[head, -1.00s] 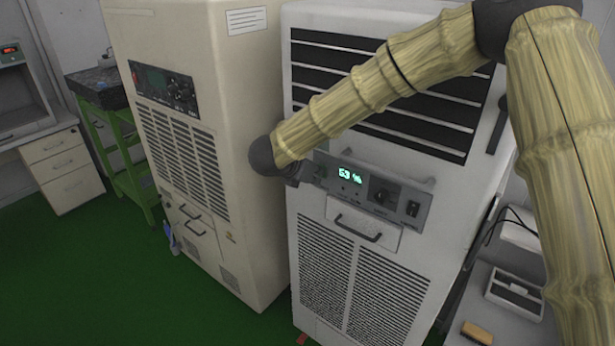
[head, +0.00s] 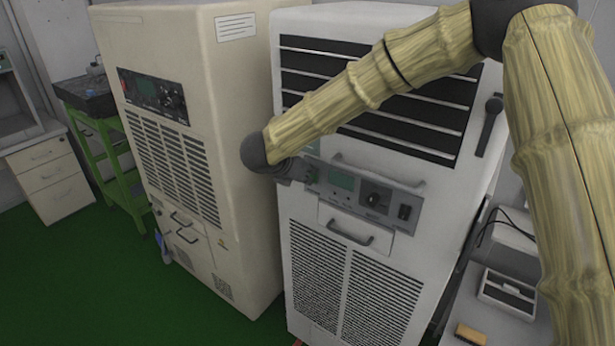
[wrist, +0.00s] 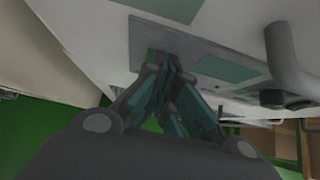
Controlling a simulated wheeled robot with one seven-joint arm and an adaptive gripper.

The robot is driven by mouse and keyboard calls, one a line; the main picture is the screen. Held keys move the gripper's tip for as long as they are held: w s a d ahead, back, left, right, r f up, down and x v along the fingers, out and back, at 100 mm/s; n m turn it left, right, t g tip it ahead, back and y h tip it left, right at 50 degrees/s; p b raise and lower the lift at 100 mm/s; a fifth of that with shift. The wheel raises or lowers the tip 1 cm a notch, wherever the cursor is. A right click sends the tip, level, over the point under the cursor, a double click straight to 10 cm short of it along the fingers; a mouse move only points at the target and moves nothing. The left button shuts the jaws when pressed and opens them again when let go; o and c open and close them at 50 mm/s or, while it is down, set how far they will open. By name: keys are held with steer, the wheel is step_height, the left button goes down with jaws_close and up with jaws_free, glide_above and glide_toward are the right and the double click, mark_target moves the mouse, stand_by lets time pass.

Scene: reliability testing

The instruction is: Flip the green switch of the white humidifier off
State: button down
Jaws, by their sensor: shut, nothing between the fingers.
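The white humidifier (head: 345,235) is the tall unit in the centre of the head view. Its grey control panel (head: 345,199) has a blank display (head: 342,180), a dark knob (head: 375,193) and a black rocker switch (head: 404,212). The green switch (head: 312,174) shows at the panel's left end, with a green patch also in the wrist view (wrist: 152,53). My gripper (head: 303,172) is at that end, beside the switch. In the wrist view, the closed fingertips (wrist: 163,62) are at the panel, partly covering the switch. I cannot tell whether they touch it.
A cream cabinet (head: 212,50) stands close on the left. A bar handle (head: 375,176) and a drawer handle (head: 350,233) stick out from the humidifier. A bench with a grey tray (head: 508,292) is at the lower right. Green floor (head: 110,285) is open at lower left.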

steer(key=shift+a+f, duration=0.1)
steer(key=b+v, duration=0.5)
steer(key=v, duration=0.8)
steer(key=shift+s, duration=0.15)
steer(key=shift+f, duration=0.1)
